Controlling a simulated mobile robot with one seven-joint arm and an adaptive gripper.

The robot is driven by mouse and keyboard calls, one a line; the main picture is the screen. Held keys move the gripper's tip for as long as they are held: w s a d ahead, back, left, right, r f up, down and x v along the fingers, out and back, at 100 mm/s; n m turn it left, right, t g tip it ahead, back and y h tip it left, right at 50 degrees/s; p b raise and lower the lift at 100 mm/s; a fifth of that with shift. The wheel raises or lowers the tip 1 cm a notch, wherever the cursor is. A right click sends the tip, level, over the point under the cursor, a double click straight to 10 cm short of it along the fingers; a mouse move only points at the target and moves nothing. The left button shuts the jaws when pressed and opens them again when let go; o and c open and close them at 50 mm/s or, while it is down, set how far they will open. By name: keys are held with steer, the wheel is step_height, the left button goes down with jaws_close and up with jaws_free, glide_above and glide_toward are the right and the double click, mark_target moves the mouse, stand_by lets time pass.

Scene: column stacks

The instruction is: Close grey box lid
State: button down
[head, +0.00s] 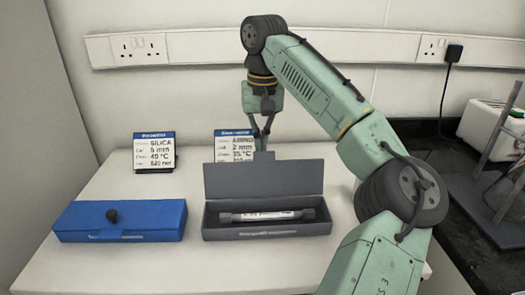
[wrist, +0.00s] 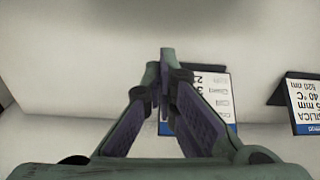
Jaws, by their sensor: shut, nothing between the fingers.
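The grey box (head: 266,229) stands on the white table, right of centre, with a column (head: 267,215) lying inside it. Its grey lid (head: 263,178) stands up at the back edge, open, with a small tab (head: 264,156) at its top. My gripper (head: 265,134) points down just above and behind the lid's top edge, near the tab. Its fingers are shut with nothing between them, as the wrist view (wrist: 167,60) also shows. I cannot tell whether the fingertips touch the lid. The lid does not show in the wrist view.
A closed blue box (head: 120,221) with a black knob stands to the left. Two label cards stand behind, one at the left (head: 154,152) and one (head: 232,146) behind the lid. A stand (head: 500,130) and a white device are at the far right. The table front is clear.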

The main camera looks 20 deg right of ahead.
mark_target(264, 173)
steer(key=shift+s+f, duration=0.2)
steer(key=shift+f, duration=0.25)
steer(key=s, duration=0.2)
steer(key=s+r+p, duration=0.1)
steer(key=shift+s+a, duration=0.1)
steer(key=shift+a, duration=0.3)
steer(key=shift+f+b, duration=0.1)
steer(key=shift+b, duration=0.25)
